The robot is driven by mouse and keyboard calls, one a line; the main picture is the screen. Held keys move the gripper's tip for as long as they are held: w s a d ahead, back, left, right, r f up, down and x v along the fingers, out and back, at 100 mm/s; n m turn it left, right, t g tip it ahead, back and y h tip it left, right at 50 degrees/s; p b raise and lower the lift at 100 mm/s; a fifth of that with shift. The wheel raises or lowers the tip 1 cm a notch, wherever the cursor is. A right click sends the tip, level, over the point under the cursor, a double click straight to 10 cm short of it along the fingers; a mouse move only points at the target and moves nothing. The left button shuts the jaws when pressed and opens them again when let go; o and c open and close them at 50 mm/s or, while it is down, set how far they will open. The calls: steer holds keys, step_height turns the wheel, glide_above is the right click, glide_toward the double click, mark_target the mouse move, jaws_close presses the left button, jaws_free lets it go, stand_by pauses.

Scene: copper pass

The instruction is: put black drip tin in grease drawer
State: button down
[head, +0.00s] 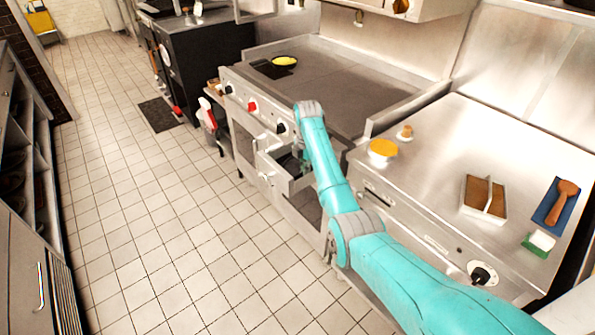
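A metal drawer (273,173), which looks like the grease drawer, is pulled out from the front of the range, below the knobs. My turquoise arm reaches over the counter and bends down at the drawer. Something dark (289,163) shows inside the drawer opening, close against my arm. I cannot tell whether it is the black drip tin, part of my gripper, or both. My gripper's fingertips are hidden behind the arm and the drawer walls, so its state does not show. No other black drip tin can be made out.
A steel counter (450,150) at right holds a yellow-topped tub (382,150), a wood-and-metal caddy (485,198) and a blue tray (553,205).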

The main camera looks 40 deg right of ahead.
steer(key=shift+d+f, duration=0.15)
steer(key=shift+f, duration=0.2)
steer(key=shift+f, duration=0.1)
steer(key=c, duration=1.6)
jaws_free()
